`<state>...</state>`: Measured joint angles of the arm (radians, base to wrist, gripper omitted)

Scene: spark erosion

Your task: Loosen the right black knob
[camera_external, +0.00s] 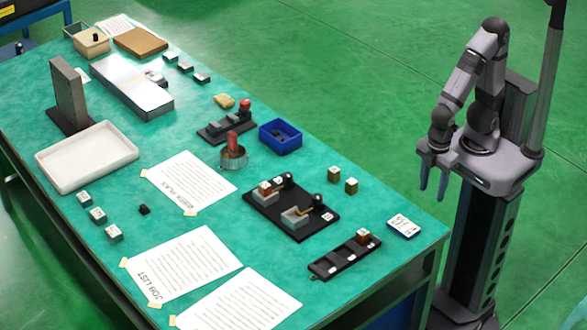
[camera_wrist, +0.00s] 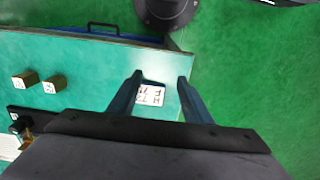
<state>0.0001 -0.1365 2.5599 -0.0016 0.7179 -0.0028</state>
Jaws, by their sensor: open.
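A black fixture board (camera_external: 283,222) lies on the table. It carries two small vises with a black knob each. The knob on the right in the external view (camera_external: 318,200) stands at the nearer vise, and the other knob (camera_external: 287,179) is to its upper left. My gripper (camera_external: 433,186) hangs off the table's right side, well apart from both knobs, open and empty. In the wrist view its two blue fingers (camera_wrist: 160,79) are spread. Part of the board (camera_wrist: 18,113) shows at the left edge there, and I cannot tell which knob is by it.
A white label card (camera_external: 404,227) lies near the table corner and shows between my fingers in the wrist view (camera_wrist: 150,95). Two brass blocks (camera_external: 334,174) (camera_external: 351,186) stand beside the board. A black rail (camera_external: 345,257) lies in front. A blue bin (camera_external: 280,138) is behind.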

